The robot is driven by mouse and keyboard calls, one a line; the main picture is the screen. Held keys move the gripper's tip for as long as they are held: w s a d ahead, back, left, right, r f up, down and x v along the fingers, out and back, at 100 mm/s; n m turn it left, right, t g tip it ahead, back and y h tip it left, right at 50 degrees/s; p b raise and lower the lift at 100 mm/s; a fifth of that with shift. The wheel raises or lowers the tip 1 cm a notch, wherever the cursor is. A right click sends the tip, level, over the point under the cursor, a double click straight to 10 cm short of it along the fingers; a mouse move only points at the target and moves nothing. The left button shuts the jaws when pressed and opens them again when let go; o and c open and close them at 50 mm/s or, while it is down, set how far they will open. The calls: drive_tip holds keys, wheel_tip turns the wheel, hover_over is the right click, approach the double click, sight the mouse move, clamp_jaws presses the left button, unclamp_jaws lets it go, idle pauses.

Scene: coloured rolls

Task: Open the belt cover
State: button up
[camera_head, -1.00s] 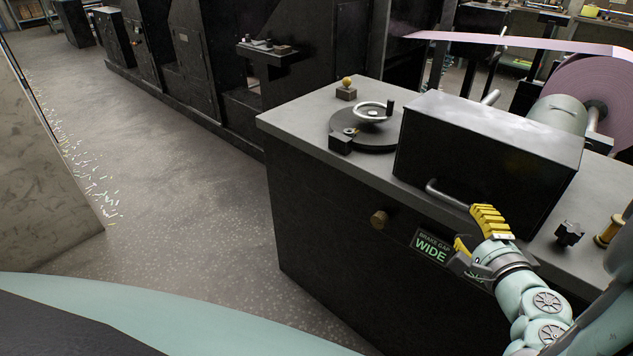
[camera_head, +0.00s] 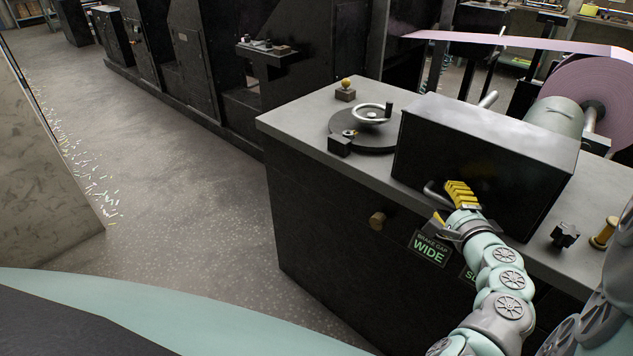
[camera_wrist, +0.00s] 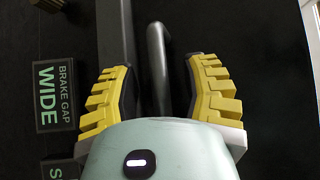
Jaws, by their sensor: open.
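The belt cover (camera_head: 480,160) is a black box with a grey top on the grey-topped cabinet, and it looks closed. Its bar handle (camera_head: 431,190) sticks out low on the front face. My gripper (camera_head: 449,202) is at the handle's right part, its yellow padded fingers partly hiding the handle. In the wrist view my gripper (camera_wrist: 160,85) is open, and the grey handle bar (camera_wrist: 157,60) runs between the two fingers with gaps on both sides. I cannot see any contact between the fingers and the bar.
A handwheel (camera_head: 372,115) stands left of the cover. A black knob (camera_head: 565,234) and a brass spool (camera_head: 604,232) stand to the right. A round wooden knob (camera_head: 377,220) and a "BRAKE GAP WIDE" label (camera_head: 430,247) are on the cabinet front. Open floor lies left.

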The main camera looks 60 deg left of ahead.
clamp_jaws()
idle(0.4)
drive_tip(key=shift+d+r, duration=0.1)
